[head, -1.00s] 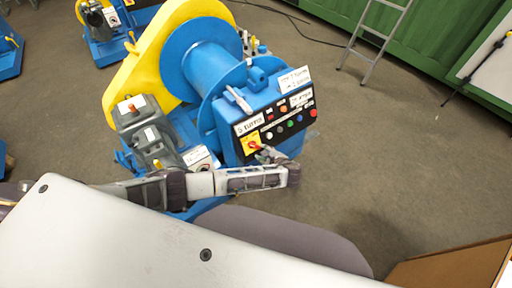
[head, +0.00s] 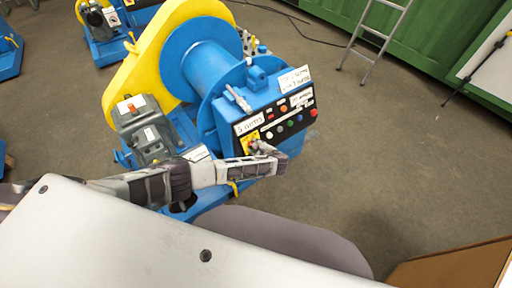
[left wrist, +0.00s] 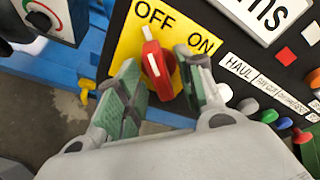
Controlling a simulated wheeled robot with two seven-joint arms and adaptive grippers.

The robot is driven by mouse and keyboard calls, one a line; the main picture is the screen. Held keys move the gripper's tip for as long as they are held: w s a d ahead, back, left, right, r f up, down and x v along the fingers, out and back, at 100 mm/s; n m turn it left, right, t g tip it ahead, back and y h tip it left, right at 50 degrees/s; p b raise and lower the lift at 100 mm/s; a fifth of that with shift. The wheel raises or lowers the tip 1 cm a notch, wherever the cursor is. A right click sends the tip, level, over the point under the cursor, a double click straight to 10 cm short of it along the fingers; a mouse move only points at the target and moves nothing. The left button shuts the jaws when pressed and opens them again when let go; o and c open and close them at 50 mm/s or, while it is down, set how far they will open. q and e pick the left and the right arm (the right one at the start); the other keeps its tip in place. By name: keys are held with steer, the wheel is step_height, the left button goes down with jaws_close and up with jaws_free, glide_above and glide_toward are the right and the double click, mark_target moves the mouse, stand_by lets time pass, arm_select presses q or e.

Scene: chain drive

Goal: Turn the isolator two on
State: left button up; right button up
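The red isolator knob (left wrist: 156,66) sits on a yellow plate (left wrist: 130,40) marked OFF and ON. Its white pointer line is tilted slightly left of upright, towards OFF. In the left wrist view my left gripper (left wrist: 162,85) is open, with one green-padded finger on each side of the knob. I cannot tell whether either pad touches it. In the head view the left gripper (head: 262,150) is at the lower left of the black control panel (head: 288,122) and partly hides the yellow plate. My right gripper is in neither view.
Coloured buttons (left wrist: 268,116) sit right of the plate. The panel is on a blue winch (head: 205,70) with a yellow guard (head: 125,85). Open floor (head: 390,150) lies to the right.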

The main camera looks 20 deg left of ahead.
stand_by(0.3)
arm_select(q)
jaws_close()
